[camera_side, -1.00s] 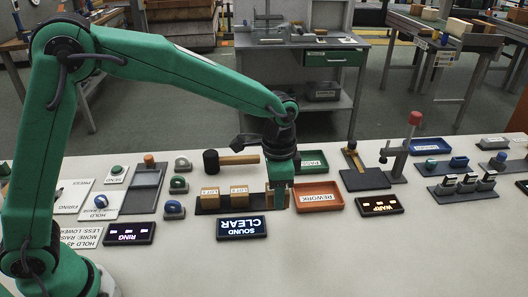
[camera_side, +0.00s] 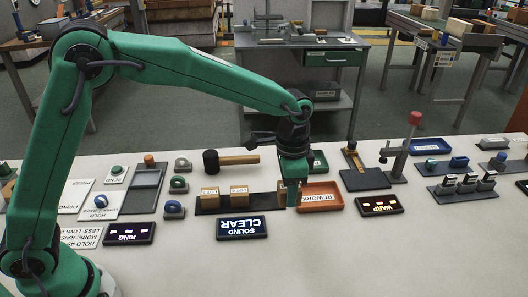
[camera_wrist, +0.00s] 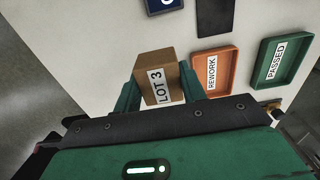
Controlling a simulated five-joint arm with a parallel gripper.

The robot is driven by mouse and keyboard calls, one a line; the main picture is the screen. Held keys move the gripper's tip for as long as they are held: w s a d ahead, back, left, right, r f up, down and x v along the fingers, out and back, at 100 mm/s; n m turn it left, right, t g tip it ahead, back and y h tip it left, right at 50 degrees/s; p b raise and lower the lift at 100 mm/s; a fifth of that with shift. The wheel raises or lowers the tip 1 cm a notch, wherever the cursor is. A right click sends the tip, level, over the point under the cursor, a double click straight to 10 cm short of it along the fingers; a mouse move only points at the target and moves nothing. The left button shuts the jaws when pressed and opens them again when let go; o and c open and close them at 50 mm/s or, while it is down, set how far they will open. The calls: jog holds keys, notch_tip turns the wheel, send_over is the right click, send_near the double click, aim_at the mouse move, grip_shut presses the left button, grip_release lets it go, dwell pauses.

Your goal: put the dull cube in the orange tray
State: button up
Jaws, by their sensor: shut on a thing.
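My gripper (camera_side: 291,194) is shut on a brown cube labelled LOT 3 (camera_wrist: 157,62), held between both fingers in the wrist view (camera_wrist: 160,88). In the side view the fingers mostly hide this cube. The orange tray (camera_side: 335,204), labelled REWORK, lies just right of my gripper and looks empty. In the wrist view the orange tray (camera_wrist: 226,66) is right of the held cube, with the cube apart from it. Two tan cubes, one to the left (camera_side: 209,200) and one nearer (camera_side: 238,197), sit on a dark strip left of my gripper.
A green tray labelled PASSED (camera_wrist: 294,55) lies beyond the orange one. A mallet (camera_side: 232,160) lies behind the cubes. A red-topped post (camera_side: 404,146) stands to the right.

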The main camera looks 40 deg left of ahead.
jog(key=w+d, duration=0.6)
jog(key=d, duration=0.1)
jog(key=shift+w+d, duration=0.2)
jog(key=shift+f, duration=0.1)
send_over(317, 198)
notch_tip(317, 198, down, 7)
jog(key=shift+r, duration=0.1)
jog(key=shift+f, duration=2.05)
jog(key=shift+f, duration=0.15)
jog(key=o, duration=1)
jog(key=shift+o, duration=0.2)
